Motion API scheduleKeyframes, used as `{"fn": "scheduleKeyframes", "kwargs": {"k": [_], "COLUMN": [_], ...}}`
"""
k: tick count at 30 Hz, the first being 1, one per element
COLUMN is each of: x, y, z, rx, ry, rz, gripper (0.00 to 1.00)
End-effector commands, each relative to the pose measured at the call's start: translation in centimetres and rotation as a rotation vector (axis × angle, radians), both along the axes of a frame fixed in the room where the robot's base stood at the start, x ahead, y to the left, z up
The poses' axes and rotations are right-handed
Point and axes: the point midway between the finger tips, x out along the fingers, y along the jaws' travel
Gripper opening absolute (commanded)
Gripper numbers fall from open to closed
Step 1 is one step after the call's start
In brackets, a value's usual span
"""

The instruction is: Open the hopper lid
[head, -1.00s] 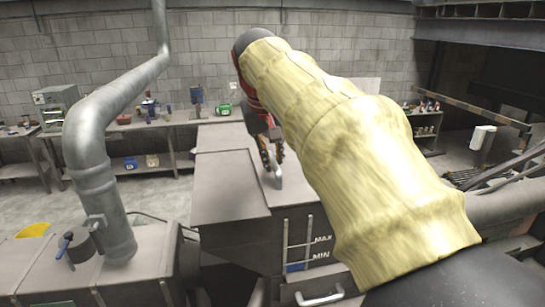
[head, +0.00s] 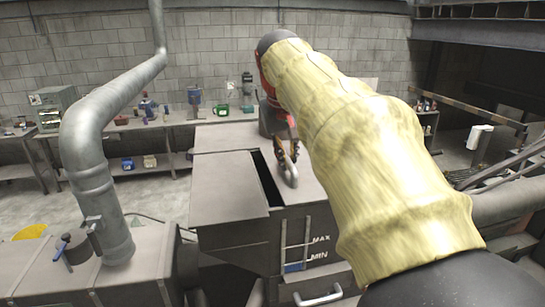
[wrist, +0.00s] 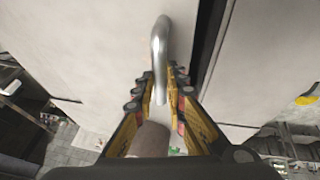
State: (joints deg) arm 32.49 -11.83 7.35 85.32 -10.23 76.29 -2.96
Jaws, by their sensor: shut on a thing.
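The hopper (head: 236,243) is a grey box in the middle of the head view. Its lid (head: 308,189) is the flat grey panel at the top right, partly hidden by my arm. A dark open slot (head: 265,178) lies between the lid and the fixed top panel (head: 227,180). My gripper (head: 286,160) is shut on the lid's curved metal handle (head: 293,179). In the wrist view, the handle (wrist: 159,45) runs between the fingers of my gripper (wrist: 166,82), and the slot (wrist: 212,50) shows to its right.
A thick grey pipe (head: 91,150) rises at the left. MAX and MIN marks and a sight gauge are on the hopper's front, above a lower handle (head: 318,299). A workbench (head: 175,122) with several small items stands along the back wall.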

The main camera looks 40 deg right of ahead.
Motion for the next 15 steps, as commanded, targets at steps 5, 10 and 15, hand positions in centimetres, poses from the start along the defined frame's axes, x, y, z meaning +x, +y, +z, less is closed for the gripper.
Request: {"fn": "scheduleKeyframes", "kwargs": {"k": [5,10,15], "x": [-2.9,-5.3,-7.4], "y": [-4.6,-8.6,-12.0], "z": [0.2,0.1,0.2], "rx": [0.0,0.0,0.0], "ry": [0.0,0.0,0.001], "rz": [-0.01,-0.009,-0.007], "gripper": [0.0,0.0,0.0]}}
